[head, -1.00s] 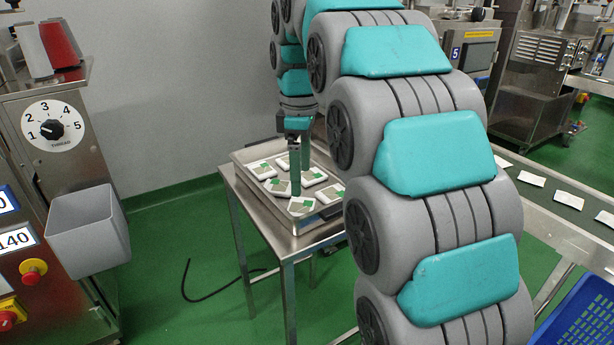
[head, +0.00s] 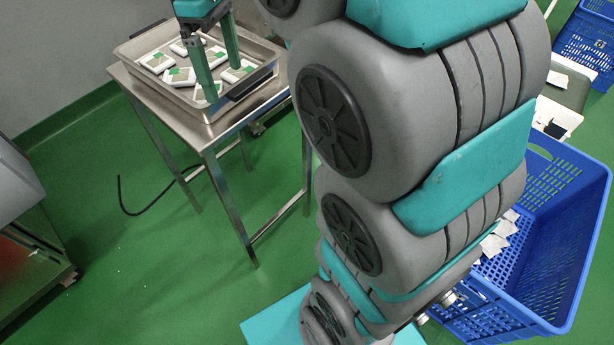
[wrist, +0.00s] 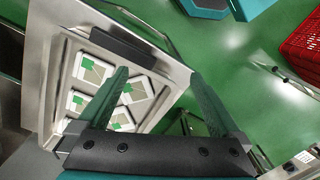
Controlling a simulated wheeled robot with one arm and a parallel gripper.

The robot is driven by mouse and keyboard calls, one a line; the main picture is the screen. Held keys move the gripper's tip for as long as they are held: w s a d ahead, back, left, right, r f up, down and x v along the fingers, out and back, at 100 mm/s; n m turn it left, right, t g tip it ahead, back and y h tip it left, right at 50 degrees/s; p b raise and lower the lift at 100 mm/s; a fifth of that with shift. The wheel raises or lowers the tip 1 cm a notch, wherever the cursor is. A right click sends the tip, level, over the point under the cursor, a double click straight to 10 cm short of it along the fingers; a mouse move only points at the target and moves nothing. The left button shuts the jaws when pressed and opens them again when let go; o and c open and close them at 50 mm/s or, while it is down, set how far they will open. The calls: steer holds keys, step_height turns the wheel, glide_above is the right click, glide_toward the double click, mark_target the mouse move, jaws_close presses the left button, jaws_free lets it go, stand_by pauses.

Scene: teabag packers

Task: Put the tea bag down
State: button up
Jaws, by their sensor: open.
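Several white tea bags with green-marked tags lie in a shallow metal tray (head: 133,57) on a small steel table. One tea bag (head: 157,62) is at the tray's left side and another (head: 238,72) at its right. My gripper (head: 223,84) is open at the near side of the tray, its green fingers wide apart. One finger partly hides a tea bag near the tray's front. In the wrist view nothing is held between the fingers of my gripper (wrist: 160,76). Tea bags (wrist: 92,69) show there left of and behind one finger.
The steel table (head: 208,133) has thin legs over a green floor, with a black cable (head: 124,197) beside it. A blue crate (head: 550,235) holding white packets stands at the right. A red crate (wrist: 303,45) shows in the wrist view.

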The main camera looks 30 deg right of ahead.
steer(key=s+d+f+m, duration=0.1)
steer(key=s+f+m, duration=0.3)
steer(key=s+f, duration=0.4)
steer(key=s+d+f+m+g, duration=0.1)
steer(key=s+f+m, duration=0.3)
steer(key=s+f, duration=0.4)
steer(key=s, duration=0.6)
steer(key=shift+s+m, duration=0.35)
steer(key=shift+m, duration=0.05)
